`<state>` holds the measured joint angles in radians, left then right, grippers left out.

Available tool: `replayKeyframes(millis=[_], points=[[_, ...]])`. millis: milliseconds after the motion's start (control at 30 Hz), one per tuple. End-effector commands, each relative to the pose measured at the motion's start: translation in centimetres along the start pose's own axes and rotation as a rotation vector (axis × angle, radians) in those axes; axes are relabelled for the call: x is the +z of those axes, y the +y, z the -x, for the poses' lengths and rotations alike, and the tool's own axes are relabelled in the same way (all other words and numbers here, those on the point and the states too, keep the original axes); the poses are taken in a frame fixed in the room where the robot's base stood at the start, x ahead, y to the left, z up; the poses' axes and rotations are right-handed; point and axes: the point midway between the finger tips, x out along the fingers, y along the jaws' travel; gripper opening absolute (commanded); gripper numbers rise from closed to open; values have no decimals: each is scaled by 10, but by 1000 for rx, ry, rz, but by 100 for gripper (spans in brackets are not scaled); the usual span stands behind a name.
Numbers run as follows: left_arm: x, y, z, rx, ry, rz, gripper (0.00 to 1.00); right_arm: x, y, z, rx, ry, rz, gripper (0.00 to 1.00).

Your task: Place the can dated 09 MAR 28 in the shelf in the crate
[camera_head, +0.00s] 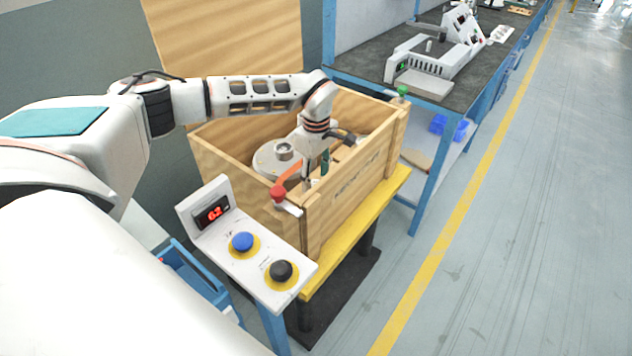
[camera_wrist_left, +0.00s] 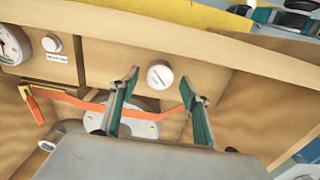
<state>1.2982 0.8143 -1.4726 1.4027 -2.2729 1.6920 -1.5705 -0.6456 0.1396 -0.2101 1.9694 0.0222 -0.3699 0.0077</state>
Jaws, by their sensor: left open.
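The wooden crate (camera_head: 345,200) stands on a yellow-topped stand, and my left arm reaches down into it. My left gripper (camera_head: 318,178) is inside the crate near its front side; in the left wrist view (camera_wrist_left: 159,82) its two teal-lined fingers are spread apart and nothing is gripped. A small round silvery piece (camera_wrist_left: 160,74) with a dark mark shows between the fingertips, against a wooden panel; I cannot tell whether it is a can. I cannot read the date 09 MAR 28 on anything, and no shelf is clearly identifiable. My right gripper is not in view.
A white round housing with a metal top (camera_head: 284,151) sits inside the crate. An orange-red lever (camera_wrist_left: 70,98) crosses behind the fingers. A gauge (camera_wrist_left: 11,45) is at the panel's left. A button panel (camera_head: 250,250) stands in front; a workbench (camera_head: 470,70) is behind right.

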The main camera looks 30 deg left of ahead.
Motion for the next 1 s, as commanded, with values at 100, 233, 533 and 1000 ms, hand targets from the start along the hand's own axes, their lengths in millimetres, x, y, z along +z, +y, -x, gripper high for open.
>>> replayKeyframes(millis=[100, 233, 533, 1000], points=[[-1, 2, 29, 7, 2, 0, 47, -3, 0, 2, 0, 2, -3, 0], [0, 2, 56, 7, 1, -1, 47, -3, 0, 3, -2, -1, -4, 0], [0, 0, 97, 3, 1, -1, 47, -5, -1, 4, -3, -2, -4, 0], [0, 0, 102, 1, 0, 0, 47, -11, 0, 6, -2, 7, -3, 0]])
